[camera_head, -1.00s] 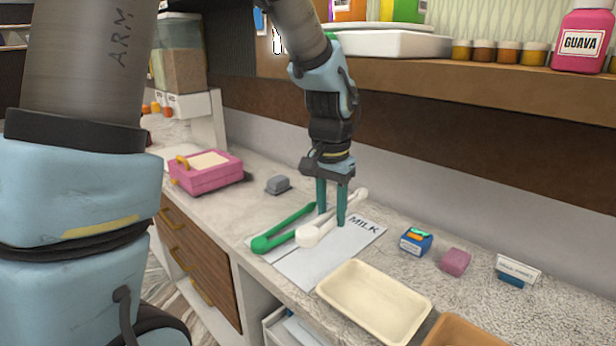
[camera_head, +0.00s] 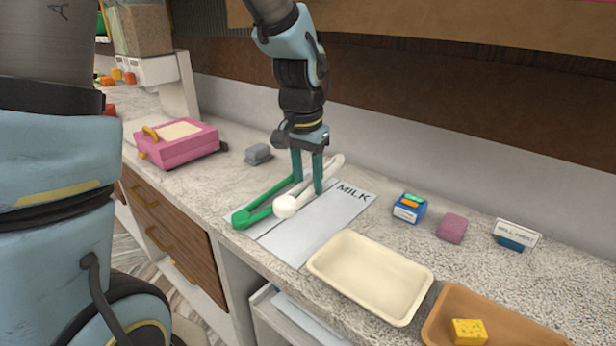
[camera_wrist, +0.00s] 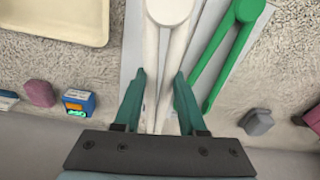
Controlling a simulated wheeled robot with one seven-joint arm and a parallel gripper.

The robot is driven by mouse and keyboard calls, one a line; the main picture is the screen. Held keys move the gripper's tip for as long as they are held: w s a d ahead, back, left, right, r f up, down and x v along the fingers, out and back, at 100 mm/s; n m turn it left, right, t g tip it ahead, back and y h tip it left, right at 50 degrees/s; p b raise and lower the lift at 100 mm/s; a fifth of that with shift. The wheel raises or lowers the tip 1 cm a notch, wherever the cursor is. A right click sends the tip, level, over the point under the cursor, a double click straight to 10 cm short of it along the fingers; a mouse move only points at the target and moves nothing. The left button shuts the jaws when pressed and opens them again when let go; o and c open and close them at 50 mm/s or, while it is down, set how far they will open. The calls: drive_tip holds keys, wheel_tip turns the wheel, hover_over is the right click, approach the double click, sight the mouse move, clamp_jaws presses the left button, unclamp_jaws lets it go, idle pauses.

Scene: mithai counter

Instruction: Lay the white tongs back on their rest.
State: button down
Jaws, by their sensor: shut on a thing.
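The white tongs (camera_head: 287,205) are between the fingers of my gripper (camera_head: 307,186), which is shut on them. In the wrist view the two white arms (camera_wrist: 151,75) run between my teal fingers (camera_wrist: 159,98), with the round joint end away from my palm. The tongs are over the flat grey mat (camera_head: 326,226) marked MILK; I cannot tell whether they touch it. The green tongs (camera_head: 258,213) lie just left of them on the mat, roughly parallel. In the wrist view the green tongs (camera_wrist: 222,55) are on the right. No separate rest is clear to me.
A cream tray (camera_head: 318,270) stands in front of the mat. An orange tray (camera_head: 437,326) holds a yellow piece (camera_head: 468,332). A blue box (camera_head: 408,208), pink block (camera_head: 451,229) and small sign (camera_head: 516,234) stand right. A grey block (camera_head: 258,154) and pink case (camera_head: 176,145) are left.

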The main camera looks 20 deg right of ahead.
sight(309, 222)
drive_tip(key=shift+f+b, duration=2.45)
drive_tip(key=shift+f, duration=1.3)
unclamp_jaws()
wheel_tip(309, 222, up, 11)
drive_tip(key=a, duration=0.1)
drive_tip(key=shift+s+b, duration=0.4)
drive_tip(key=shift+f, duration=0.15)
